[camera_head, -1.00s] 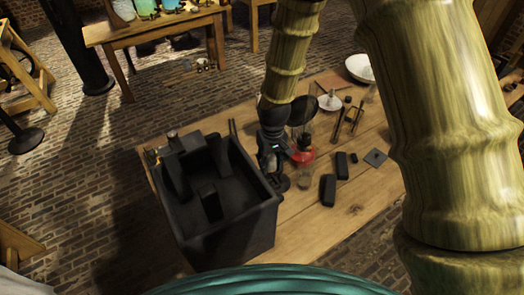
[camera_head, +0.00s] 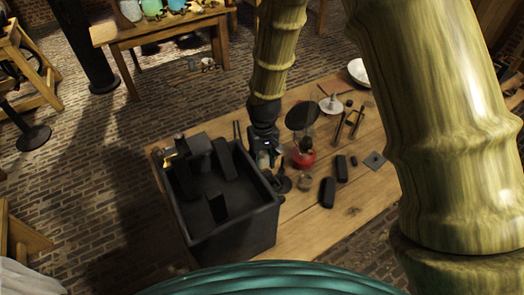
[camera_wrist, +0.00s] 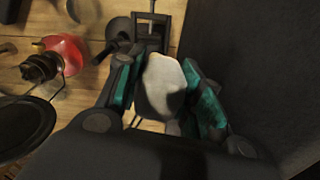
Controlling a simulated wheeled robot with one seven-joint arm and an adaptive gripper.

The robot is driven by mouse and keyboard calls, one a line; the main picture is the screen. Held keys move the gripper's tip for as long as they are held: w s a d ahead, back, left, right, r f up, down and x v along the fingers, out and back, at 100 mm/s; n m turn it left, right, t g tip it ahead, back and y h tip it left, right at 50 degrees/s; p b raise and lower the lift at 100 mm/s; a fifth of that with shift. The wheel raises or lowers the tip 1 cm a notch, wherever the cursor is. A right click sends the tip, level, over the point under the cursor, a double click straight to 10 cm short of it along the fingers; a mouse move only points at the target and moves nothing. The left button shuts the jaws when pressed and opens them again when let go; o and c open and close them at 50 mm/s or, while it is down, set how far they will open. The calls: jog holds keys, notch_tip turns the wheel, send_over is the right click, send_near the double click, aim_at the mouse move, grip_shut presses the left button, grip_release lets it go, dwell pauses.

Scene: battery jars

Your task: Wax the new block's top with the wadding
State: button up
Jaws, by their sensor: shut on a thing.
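My gripper (camera_wrist: 165,88) is shut on a pale wad, the wadding (camera_wrist: 163,82), held between its teal pads. In the head view my gripper (camera_head: 264,156) is just beyond the right rim of a black open tank (camera_head: 262,222), above the wooden table. A dark block (camera_head: 217,207) stands upright inside the tank, beside larger dark slabs. Two more dark blocks, one nearer (camera_head: 327,192) and one farther (camera_head: 341,165), lie on the table to the right. I cannot tell which block is the new one. The wadding is not clear in the head view.
A red lamp (camera_head: 303,158) stands close right of my gripper, with a black disc (camera_head: 302,115) above it. A small glass (camera_head: 304,182), a flat square plate (camera_head: 375,160) and a white bowl (camera_head: 360,72) are on the table (camera_head: 300,232). The tank wall is close to my gripper.

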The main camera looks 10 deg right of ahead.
jog(key=shift+r+p, duration=0.55)
jog(key=shift+r, duration=0.6)
jog(key=shift+f, duration=0.1)
